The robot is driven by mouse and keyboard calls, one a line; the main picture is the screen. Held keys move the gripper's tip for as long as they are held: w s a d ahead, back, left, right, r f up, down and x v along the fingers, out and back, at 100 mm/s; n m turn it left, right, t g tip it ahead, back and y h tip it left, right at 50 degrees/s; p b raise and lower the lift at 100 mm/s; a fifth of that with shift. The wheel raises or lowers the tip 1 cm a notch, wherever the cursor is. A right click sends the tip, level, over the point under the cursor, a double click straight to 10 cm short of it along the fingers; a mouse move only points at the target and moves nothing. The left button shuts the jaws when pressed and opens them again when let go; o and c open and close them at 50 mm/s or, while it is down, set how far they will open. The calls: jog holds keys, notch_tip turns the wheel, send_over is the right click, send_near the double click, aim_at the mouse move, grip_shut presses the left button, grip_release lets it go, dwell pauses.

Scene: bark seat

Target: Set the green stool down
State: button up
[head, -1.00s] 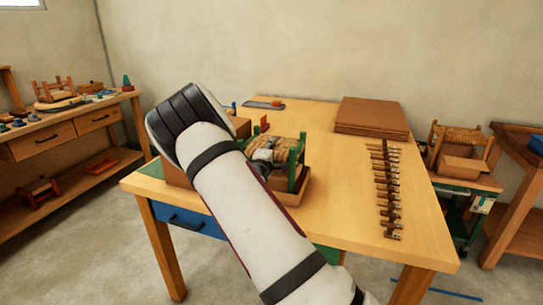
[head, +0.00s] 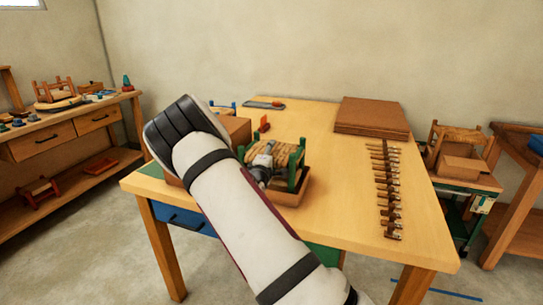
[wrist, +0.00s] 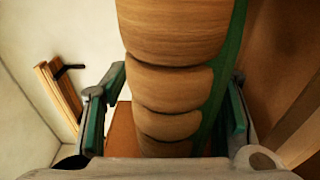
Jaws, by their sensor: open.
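The green stool (head: 302,165) has green posts and a tan woven seat. It appears upright in a shallow brown tray (head: 292,198) near the front of the workbench; its left side is partly hidden by my arm. My gripper (head: 268,158) is at the stool's near left side, its fingers small and partly covered in the head view. In the wrist view the woven seat (wrist: 170,85) fills the middle, with a green rail along its right. My gripper (wrist: 168,115) is open there, one finger on each side of the seat, with a gap visible at the left.
A brown box (head: 236,128) stands behind my arm, left of the stool. Flat brown boards (head: 372,117) are stacked at the back, and a row of small tools (head: 388,190) lies to the right. The bench top between tray and tools is clear.

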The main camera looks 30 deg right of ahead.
jog(key=v, duration=1.2)
jog(key=s+d+r+m+g, duration=0.2)
jog(key=s+r+m+g, duration=0.35)
jog(key=s, duration=0.55)
jog(key=s+d+r+m+g, duration=0.2)
jog(key=s+r+m+g, duration=0.2)
jog(key=s+r+g, duration=0.45)
jog(key=s+a+t+y, duration=0.5)
jog(key=s+a+y, duration=0.8)
jog(key=s+a, duration=0.8)
jog(key=shift+a+n+p, duration=0.35)
jog(key=shift+a+p, duration=0.05)
jog(key=shift+a, duration=0.45)
jog(key=shift+f, duration=0.1)
notch_tip(320, 180, up, 3)
jog(key=p, duration=0.2)
jog(key=shift+t+p, duration=0.3)
